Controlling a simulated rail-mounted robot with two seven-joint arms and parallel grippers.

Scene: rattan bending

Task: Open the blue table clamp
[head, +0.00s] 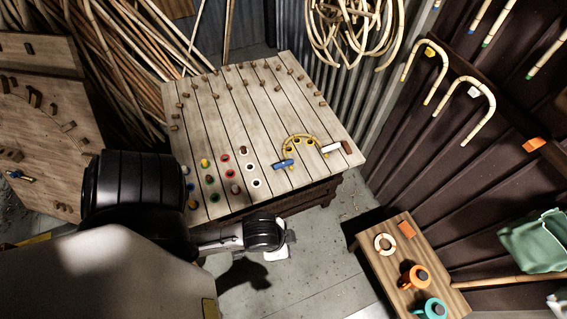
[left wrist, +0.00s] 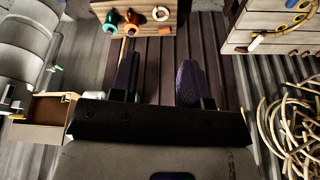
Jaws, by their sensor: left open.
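The blue table clamp (head: 283,164) sits on the slatted work table (head: 235,115), at the left end of a short curved yellow strip (head: 300,138). Whether its jaw is shut cannot be told at this size. A white clamp (head: 332,149) stands at the strip's right end. My left gripper (left wrist: 158,70) shows in the left wrist view with two dark purple fingers apart and nothing between them. It is well away from the blue clamp. In the head view my left arm crosses the lower left, and its fingers cannot be made out. My right gripper is not in view.
Wooden pegs and coloured rings stand on the work table. A small bench (head: 396,245) at lower right holds a pale ring (head: 385,244), an orange item (head: 416,277) and a teal item (head: 431,309). Canes hang on the right wall. Open floor lies between table and bench.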

